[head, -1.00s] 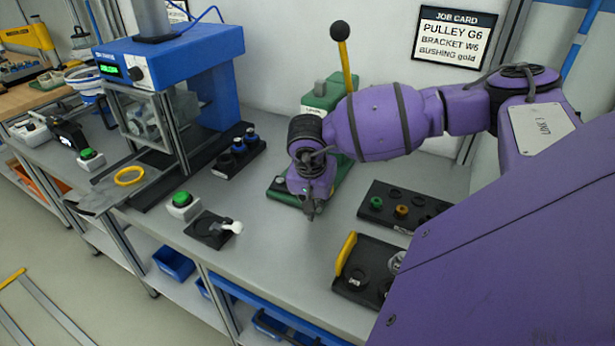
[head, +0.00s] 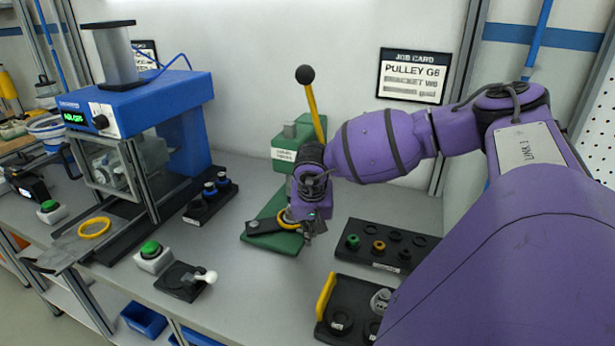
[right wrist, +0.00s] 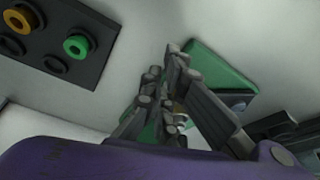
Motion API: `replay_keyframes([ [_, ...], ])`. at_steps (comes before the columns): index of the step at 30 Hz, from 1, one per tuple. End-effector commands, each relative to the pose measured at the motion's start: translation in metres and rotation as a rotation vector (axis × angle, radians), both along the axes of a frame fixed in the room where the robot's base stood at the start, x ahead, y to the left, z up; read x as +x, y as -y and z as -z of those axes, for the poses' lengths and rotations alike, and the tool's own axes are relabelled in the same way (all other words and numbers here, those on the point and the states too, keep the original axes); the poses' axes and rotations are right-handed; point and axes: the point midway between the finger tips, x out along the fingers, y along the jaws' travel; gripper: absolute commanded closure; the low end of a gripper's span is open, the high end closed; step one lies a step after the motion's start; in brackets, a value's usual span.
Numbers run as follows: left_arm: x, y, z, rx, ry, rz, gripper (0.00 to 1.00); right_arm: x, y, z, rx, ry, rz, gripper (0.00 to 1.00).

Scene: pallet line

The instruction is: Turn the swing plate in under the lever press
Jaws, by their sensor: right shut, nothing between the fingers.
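The lever press is green, with its body (head: 290,140) at the back and a yellow lever (head: 313,108) with a black knob raised. Its green base (head: 262,208) reaches forward along the bench. A dark swing plate (head: 266,227) shows at the front of the base, sticking out to the left, with a gold ring partly hidden by my right gripper. My right gripper (head: 312,236) is shut and empty, pointing down beside the plate's right side; I cannot tell whether it touches. In the right wrist view its fingers (right wrist: 172,75) are near the green base (right wrist: 222,68). My left gripper is out of view.
A black tray with green and gold bushings (head: 391,247) and a fixture with a yellow handle (head: 325,296) stand right of the press. A blue press (head: 142,98), a green button box (head: 152,258) and a small toggle block (head: 183,283) are left.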

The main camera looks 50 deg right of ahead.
Motion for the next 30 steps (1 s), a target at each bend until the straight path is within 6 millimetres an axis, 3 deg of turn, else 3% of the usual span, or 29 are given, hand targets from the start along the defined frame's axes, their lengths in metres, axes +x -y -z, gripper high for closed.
replay_keyframes([
  [30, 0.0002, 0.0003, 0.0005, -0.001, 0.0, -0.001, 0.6, 0.0016, 0.0054, -0.0022, 0.0, 0.0, 0.001, 1.0],
])
